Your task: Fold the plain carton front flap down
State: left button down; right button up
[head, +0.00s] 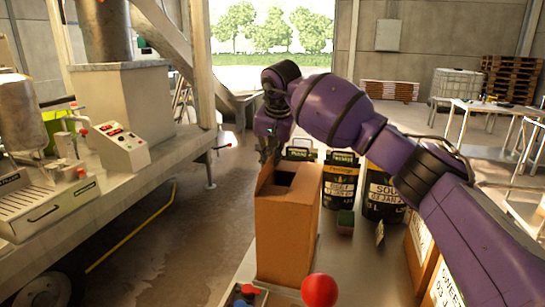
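The plain carton (284,238) is a tall brown box standing upright on the table, with a dark opening in its top. A raised brown flap (265,180) shows at the left of the top; other flaps are hard to make out. My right gripper (265,158) hangs fingers down just above the back left of the carton's top, close to the raised flap. I cannot tell whether it touches the flap, and its finger gap is too small and dark to judge. My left gripper is out of view.
A red ball-shaped knob (319,291) and a button box (244,295) are at the near edge. Printed cartons (446,287) stand right, under my arm.

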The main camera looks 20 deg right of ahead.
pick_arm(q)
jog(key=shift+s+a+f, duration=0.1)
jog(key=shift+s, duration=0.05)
pick_arm(e)
grip_shut()
jog(key=shift+d, duration=0.1)
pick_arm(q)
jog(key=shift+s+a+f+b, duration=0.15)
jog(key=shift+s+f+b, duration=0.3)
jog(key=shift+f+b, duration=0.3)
pick_arm(e)
jog(key=d+t+y, duration=0.1)
jog(key=s+f+m+t+y, duration=0.1)
jog(key=y, duration=0.1)
jog(key=s+d+f+t+y, duration=0.1)
jog(key=t+y, duration=0.1)
jog(key=shift+d+m, duration=0.3)
jog(key=shift+d, duration=0.05)
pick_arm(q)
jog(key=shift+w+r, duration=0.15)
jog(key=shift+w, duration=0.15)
pick_arm(e)
jog(key=shift+r, duration=0.1)
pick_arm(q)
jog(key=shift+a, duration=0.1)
pick_arm(e)
grip_release()
